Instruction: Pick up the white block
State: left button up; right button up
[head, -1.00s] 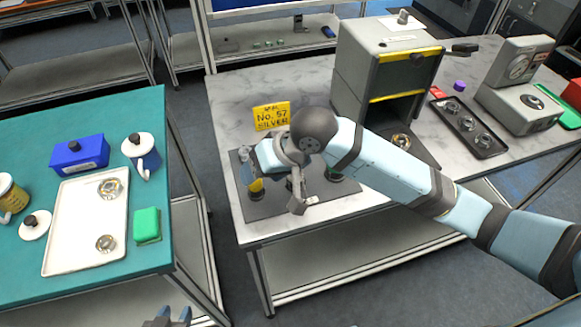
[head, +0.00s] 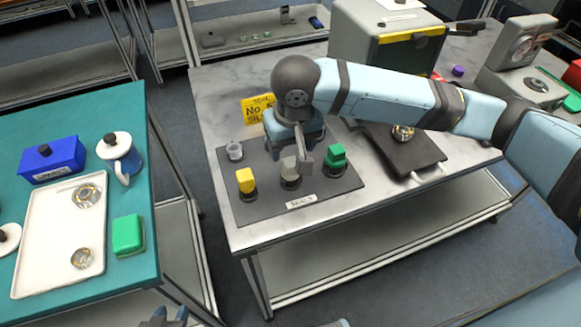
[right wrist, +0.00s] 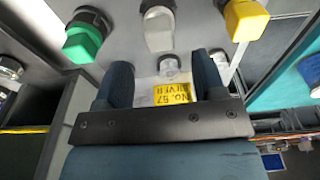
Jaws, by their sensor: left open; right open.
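The white block (head: 289,167) stands in a dark round holder on the dark mat (head: 262,209), between the yellow block (head: 245,180) and the green block (head: 336,156). My right gripper (head: 300,153) is just behind and above it, partly covering it in the head view. In the right wrist view, the white block (right wrist: 158,30) shows beyond the open fingers of my right gripper (right wrist: 165,75), with nothing clearly held between them. My left gripper (head: 170,317) shows only as fingertips at the bottom edge, open and far from the blocks.
A clear cup (head: 234,150) sits at the mat's back left, near the yellow sign (head: 257,108). A black tray (head: 403,150) and the grey machine (head: 385,40) stand to the right. The teal table (head: 130,205) on the left holds a white tray (head: 38,232).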

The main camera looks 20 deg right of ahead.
aim_at(291, 162)
jog(key=shift+w+f, duration=0.15)
jog(key=shift+f, duration=1.4)
jog(key=shift+w+f, duration=0.1)
jog(key=shift+f, duration=1.45)
jog(key=c, duration=1)
